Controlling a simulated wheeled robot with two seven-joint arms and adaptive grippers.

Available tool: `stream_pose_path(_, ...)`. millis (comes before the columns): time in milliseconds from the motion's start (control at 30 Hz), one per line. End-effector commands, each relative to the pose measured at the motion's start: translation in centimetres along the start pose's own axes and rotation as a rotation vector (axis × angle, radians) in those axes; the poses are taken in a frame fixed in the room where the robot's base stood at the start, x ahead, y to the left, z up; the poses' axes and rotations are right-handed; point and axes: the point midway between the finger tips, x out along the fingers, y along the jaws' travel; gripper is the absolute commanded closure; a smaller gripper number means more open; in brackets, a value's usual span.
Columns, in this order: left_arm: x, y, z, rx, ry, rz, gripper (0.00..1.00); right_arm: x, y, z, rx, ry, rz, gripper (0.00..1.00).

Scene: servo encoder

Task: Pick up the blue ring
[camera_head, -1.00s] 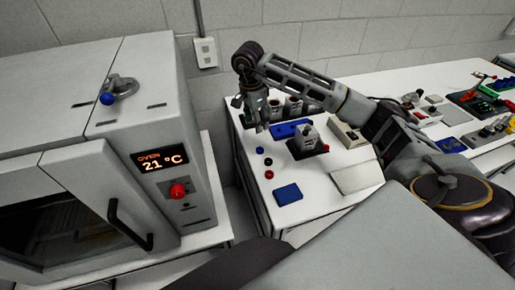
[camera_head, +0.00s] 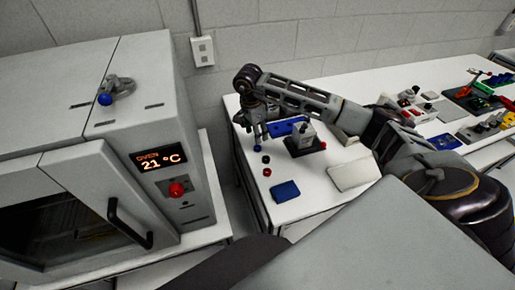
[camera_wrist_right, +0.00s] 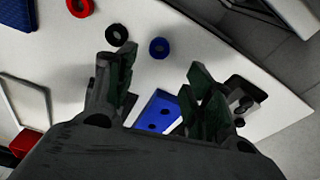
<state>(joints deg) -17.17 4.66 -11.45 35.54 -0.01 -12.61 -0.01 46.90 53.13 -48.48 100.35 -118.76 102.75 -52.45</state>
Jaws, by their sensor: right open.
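The blue ring (camera_head: 257,148) lies flat on the white table near its left edge, partly hidden by my gripper in the head view. In the wrist view the blue ring (camera_wrist_right: 159,56) lies just beyond the space between my fingertips, nearer the left finger. My right gripper (camera_wrist_right: 161,68) is open and empty; in the head view my right gripper (camera_head: 257,132) hangs beside the ring. I cannot tell its exact height. My left gripper is not in view.
A black ring (camera_wrist_right: 117,42) and a red ring (camera_wrist_right: 79,13) lie in line with the blue one. A blue block with holes (camera_wrist_right: 158,112) lies below my fingers. A blue mat (camera_head: 286,191) and a grey device (camera_head: 305,139) are nearby. An oven (camera_head: 150,110) stands left.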

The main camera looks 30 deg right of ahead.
Motion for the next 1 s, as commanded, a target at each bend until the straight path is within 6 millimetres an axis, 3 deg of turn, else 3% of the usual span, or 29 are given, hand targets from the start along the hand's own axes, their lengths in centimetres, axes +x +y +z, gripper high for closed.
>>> stream_pose_path(200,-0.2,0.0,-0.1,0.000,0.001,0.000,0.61,1.6,0.0,0.0,0.000,-0.001,0.000,0.47)
stream_pose_path(667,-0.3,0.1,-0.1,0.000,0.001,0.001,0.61,2.0,0.0,0.1,0.000,0.000,0.000,0.47)
stream_pose_path(1000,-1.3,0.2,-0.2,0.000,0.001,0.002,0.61,4.5,0.4,0.8,-0.001,-0.001,0.003,0.47)
